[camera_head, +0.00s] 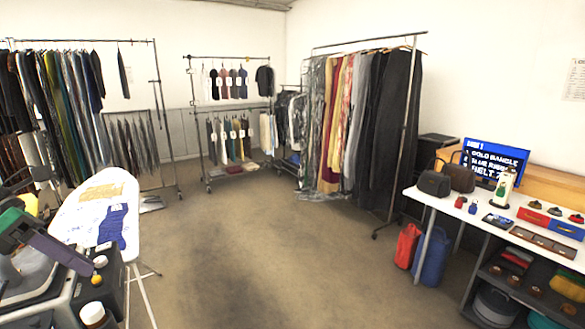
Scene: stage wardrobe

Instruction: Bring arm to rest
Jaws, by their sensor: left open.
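My left gripper (20,188) shows only in part at the left edge, dark grey, above a purple and green machine part. It is open, and I see nothing between its fingers. Much of my left arm is outside the picture. My right gripper and right arm are not in view.
A machine with a purple arm (62,246) and black box (98,290) stands close at lower left, beside an ironing board (72,223). A white table (455,208) with bags and accessories stands right. Garment racks (365,120) line the back. The middle floor (255,240) is clear.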

